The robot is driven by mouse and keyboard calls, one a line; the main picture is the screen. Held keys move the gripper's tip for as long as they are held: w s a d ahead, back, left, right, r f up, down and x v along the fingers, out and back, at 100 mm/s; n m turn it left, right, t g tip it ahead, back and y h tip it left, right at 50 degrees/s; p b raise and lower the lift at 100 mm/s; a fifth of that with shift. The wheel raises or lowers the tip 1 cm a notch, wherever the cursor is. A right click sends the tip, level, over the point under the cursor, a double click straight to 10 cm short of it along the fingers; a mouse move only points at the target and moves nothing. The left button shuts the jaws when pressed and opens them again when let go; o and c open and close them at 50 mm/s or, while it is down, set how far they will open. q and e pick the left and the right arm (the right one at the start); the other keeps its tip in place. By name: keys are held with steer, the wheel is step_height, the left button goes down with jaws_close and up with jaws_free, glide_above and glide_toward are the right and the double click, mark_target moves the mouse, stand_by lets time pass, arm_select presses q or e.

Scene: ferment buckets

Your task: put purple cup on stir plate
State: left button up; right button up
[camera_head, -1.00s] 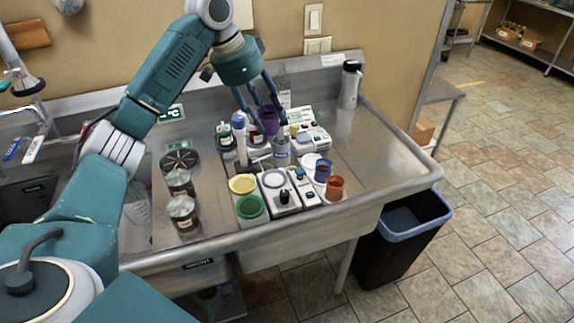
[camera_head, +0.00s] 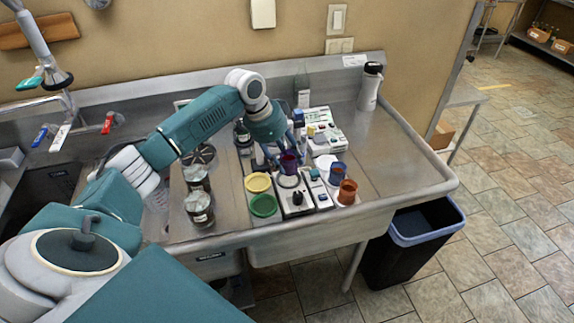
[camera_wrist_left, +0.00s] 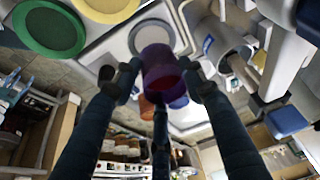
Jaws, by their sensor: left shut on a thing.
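The purple cup (camera_head: 289,164) is between the fingers of my left gripper (camera_head: 281,155), which is shut on it. In the left wrist view the purple cup (camera_wrist_left: 160,66) sits between the fingertips, with a dark red inside. The stir plate (camera_head: 294,201) is a pale box with a round light top and a black knob. In the head view the cup is right at the far side of that round top. In the left wrist view the stir plate's round top (camera_wrist_left: 150,38) shows partly behind the cup. I cannot tell whether they touch. My right gripper is not in view.
A yellow piece (camera_head: 257,182) and a green piece (camera_head: 263,205) lie left of the stir plate. A blue cup (camera_head: 337,173) and an orange cup (camera_head: 347,191) stand to its right. Lidded jars (camera_head: 200,208) stand further left. The steel counter at right is mostly clear.

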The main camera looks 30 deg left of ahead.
mark_target(287, 168)
arm_select(q)
step_height(287, 168, down, 4)
steer(key=shift+r+p, duration=0.2)
steer(key=shift+p, duration=0.2)
steer(key=shift+f, duration=0.2)
steer(key=o, duration=1.2)
steer(key=b+v, duration=0.3)
steer(key=v, duration=0.9)
steer(key=shift+d+r, duration=0.1)
steer(key=shift+r, duration=0.05)
